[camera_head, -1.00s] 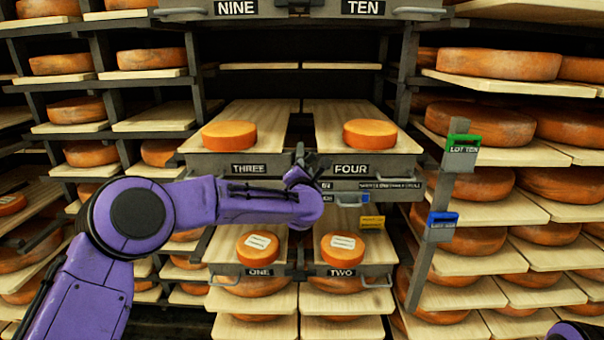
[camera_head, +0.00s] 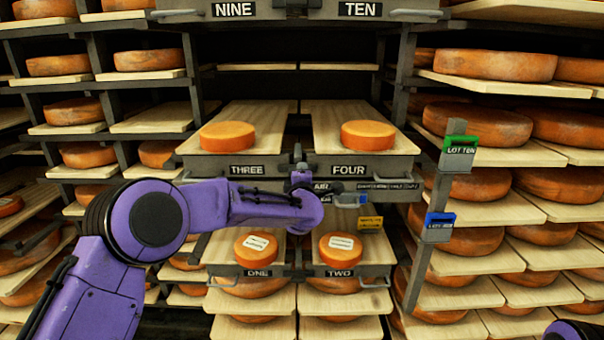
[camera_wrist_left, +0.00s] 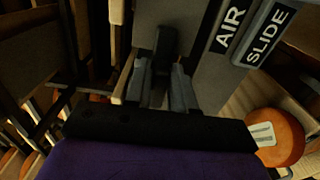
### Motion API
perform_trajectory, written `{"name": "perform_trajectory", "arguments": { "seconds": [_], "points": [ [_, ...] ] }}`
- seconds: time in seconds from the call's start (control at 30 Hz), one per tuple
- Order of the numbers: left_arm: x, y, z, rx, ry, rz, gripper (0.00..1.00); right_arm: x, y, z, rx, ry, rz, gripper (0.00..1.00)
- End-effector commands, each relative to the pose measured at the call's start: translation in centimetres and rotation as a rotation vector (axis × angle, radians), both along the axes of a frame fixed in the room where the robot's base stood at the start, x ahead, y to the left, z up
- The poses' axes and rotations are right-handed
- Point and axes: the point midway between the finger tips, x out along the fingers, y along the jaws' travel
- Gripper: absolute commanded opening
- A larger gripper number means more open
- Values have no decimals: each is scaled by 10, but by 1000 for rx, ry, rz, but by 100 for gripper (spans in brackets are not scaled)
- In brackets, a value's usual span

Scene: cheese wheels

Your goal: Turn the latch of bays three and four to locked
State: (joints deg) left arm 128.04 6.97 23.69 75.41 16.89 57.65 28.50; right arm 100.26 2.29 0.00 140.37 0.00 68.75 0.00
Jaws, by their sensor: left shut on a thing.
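Bays three (camera_head: 246,170) and four (camera_head: 348,169) are side by side on one drawer front, each with a pale board and an orange cheese wheel. Between their labels is a small dark upright latch (camera_head: 298,153). My left gripper (camera_head: 300,176) is at the latch, just below its top. In the left wrist view, the two grey fingers (camera_wrist_left: 160,88) are closed on the black latch handle (camera_wrist_left: 164,45). Whether the latch reads locked cannot be told. My right gripper is out of view; only a bit of purple arm shows at bottom right.
Bays one (camera_head: 259,273) and two (camera_head: 342,273) lie below with labelled cheeses. A post at right carries a green tag holder (camera_head: 460,143) and a blue one (camera_head: 439,219). Cheese shelves stand at both sides.

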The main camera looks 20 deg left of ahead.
Motion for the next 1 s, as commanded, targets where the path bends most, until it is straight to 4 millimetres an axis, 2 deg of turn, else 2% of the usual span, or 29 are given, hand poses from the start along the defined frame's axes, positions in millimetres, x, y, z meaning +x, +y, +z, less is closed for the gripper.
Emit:
{"name": "perform_trajectory", "arguments": {
  "seconds": [0.6, 0.63, 0.67, 1.0],
  "points": [
    [0, -1, -1, 37, 12, -3, 0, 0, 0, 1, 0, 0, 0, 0],
    [0, -1, -1, 37, 12, -3, 34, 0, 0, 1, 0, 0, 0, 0],
    [0, -1, -1, 37, 12, -3, 44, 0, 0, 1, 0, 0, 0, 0],
    [-3, -2, -1, 35, 10, -1, 45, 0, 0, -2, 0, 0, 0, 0]
  ]
}}
